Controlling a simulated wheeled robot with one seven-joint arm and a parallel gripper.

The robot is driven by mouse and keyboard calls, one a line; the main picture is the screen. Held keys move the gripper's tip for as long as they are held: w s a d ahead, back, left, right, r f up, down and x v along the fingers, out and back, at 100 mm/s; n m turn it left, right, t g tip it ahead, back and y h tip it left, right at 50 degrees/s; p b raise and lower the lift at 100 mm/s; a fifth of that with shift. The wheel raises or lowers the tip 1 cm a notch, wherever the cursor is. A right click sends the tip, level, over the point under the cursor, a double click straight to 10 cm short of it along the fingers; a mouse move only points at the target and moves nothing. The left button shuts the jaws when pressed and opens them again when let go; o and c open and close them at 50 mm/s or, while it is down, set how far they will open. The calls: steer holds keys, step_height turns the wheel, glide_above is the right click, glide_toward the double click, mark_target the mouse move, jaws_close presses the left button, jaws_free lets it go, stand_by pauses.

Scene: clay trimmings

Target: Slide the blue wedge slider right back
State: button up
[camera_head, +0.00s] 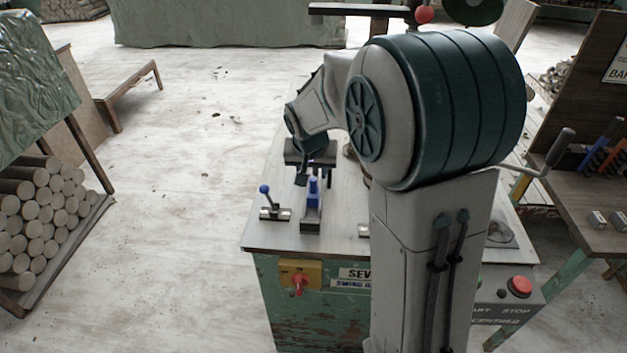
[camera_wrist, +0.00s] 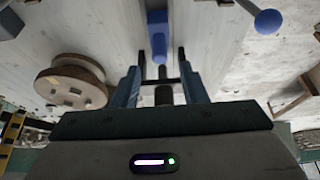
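The blue wedge slider (camera_head: 313,187) stands upright on a narrow grey rail (camera_head: 311,214) near the front edge of the machine table. In the wrist view the slider (camera_wrist: 157,35) is ahead of my gripper (camera_wrist: 161,58), with its lower end in line with the gap between the fingertips. The two fingers are apart, with a gap on each side of the blue piece, and I see no contact. In the head view my gripper (camera_head: 302,174) is just behind and slightly left of the slider. My arm hides much of the table to the right.
A blue-knobbed lever (camera_head: 264,189) stands close to the slider's left; its knob (camera_wrist: 268,21) shows in the wrist view. A round wooden disc (camera_wrist: 72,84) lies on the table. A red switch (camera_head: 299,284) and red stop button (camera_head: 519,287) are on the front.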

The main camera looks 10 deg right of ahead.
mark_target(313, 179)
steer(key=x, duration=0.6)
steer(key=shift+w, duration=0.1)
jaws_close()
